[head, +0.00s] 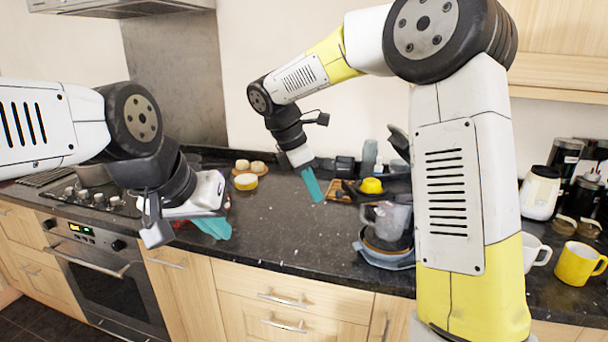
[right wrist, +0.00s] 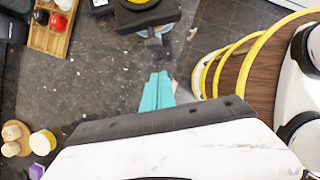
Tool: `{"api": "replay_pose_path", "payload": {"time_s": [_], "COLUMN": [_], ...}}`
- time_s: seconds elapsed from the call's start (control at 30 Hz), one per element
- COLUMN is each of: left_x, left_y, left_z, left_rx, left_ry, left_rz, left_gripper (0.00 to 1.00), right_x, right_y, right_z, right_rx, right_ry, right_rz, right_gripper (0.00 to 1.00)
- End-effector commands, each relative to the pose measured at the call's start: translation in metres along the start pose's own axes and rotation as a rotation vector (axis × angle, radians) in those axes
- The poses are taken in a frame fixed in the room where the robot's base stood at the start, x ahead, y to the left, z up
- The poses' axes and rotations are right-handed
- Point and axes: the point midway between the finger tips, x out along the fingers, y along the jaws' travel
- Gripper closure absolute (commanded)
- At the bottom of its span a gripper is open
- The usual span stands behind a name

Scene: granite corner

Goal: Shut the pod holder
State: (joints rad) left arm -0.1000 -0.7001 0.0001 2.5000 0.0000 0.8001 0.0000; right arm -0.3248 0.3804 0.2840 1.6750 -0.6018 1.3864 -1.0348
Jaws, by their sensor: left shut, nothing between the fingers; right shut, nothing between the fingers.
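A dark appliance (head: 398,184), seemingly the coffee machine with the pod holder, stands on the counter behind my right arm. A yellow round part (head: 371,186) shows at its left side, and a dark lever-like piece (head: 398,140) rises above it. My arm hides much of it, and I cannot tell how far the holder is open. In the right wrist view a dark part with a yellow top (right wrist: 150,8) shows at the top edge. My right gripper (head: 313,188) is shut and empty, left of the appliance and apart from it. My left gripper (head: 216,228) is shut and empty near the counter's front edge.
A yellow-rimmed pot (head: 245,182) stands farther left. Yellow mug (head: 577,264) at right. The middle counter is clear.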

Motion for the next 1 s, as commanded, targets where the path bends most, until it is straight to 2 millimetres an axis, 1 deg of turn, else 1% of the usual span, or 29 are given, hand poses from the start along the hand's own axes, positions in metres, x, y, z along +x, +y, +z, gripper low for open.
{"api": "replay_pose_path", "payload": {"time_s": [0.03,0.2,0.33,0.63,0.7,0.77,1.0], "left_x": [0.0,0.0,0.0,0.0,0.0,0.0,0.0], "left_y": [0.0,0.0,0.0,0.0,0.0,0.0,0.0], "left_z": [0.0,0.0,0.0,0.0,0.0,0.0,0.0], "left_rx": [0.0,0.0,0.0,0.0,0.0,0.0,0.0], "left_ry": [0.0,0.0,0.0,0.0,0.0,0.0,0.0], "left_rz": [0.0,0.0,0.0,0.0,0.0,0.0,0.0], "left_gripper": [1.0,1.0,1.0,1.0,1.0,1.0,1.0], "right_x": [0.002,0.008,0.009,0.009,0.011,0.014,0.036], "right_y": [0.0,0.0,0.0,0.0,0.0,0.001,0.0], "right_z": [0.01,0.026,0.03,0.03,0.034,0.042,0.097], "right_rx": [0.007,0.005,0.004,0.004,0.005,0.007,0.01], "right_ry": [0.001,0.001,0.001,0.001,0.001,0.001,0.0], "right_rz": [0.002,0.002,0.002,0.003,0.002,0.002,0.001], "right_gripper": [1.0,1.0,1.0,1.0,1.0,1.0,1.0]}}
